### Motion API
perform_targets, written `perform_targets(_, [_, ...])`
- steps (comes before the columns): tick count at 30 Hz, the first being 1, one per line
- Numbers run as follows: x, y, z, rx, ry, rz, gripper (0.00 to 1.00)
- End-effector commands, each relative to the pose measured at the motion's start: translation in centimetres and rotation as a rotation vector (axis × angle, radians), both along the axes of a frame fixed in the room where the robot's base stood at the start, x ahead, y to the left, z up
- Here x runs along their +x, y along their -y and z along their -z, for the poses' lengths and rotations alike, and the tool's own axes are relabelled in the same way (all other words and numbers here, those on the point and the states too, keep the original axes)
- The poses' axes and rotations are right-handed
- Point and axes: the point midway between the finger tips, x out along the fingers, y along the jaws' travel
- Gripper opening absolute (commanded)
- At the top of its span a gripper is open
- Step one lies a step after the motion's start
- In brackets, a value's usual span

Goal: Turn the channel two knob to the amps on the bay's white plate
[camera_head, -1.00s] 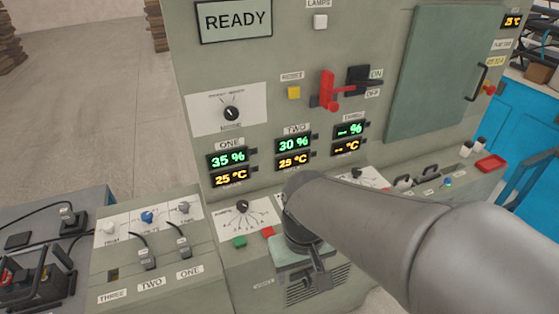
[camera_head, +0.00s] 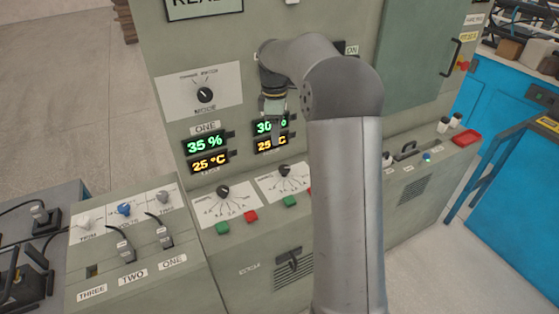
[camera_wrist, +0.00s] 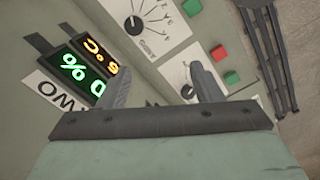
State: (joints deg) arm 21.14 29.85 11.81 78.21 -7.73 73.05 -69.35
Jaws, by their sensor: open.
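The channel two knob (camera_head: 284,170) is a small black knob on a white dial plate (camera_head: 270,186), below the TWO display. It also shows at the top of the wrist view (camera_wrist: 135,25); its exact setting is too small to tell. My gripper (camera_head: 274,116) hangs in front of the TWO display (camera_head: 263,127), above the knob and apart from it. In the wrist view my gripper (camera_wrist: 160,88) has its two fingers spread with nothing between them. A small white label (camera_head: 250,268) is on the lower front; I cannot read an amps value on it.
The channel one knob (camera_head: 223,191) sits left of channel two. Green (camera_head: 290,201) and red (camera_head: 251,216) buttons line the ledge below the dials. A mode knob (camera_head: 205,95) is at upper left.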

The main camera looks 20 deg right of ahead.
Motion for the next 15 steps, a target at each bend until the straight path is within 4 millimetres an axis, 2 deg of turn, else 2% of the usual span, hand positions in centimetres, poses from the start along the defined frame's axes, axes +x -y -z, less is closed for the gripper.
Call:
perform_targets(1, [1.5,1.6,0.6,0.011,0.003,-0.045,0.59])
perform_targets(6, [3.6,4.0,1.2,0.025,0.007,-0.151,0.59])
perform_targets(11, [3.9,4.5,1.9,0.028,0.008,-0.172,0.59])
perform_targets(15, [3.9,4.4,3.9,0.028,0.005,-0.172,0.59])
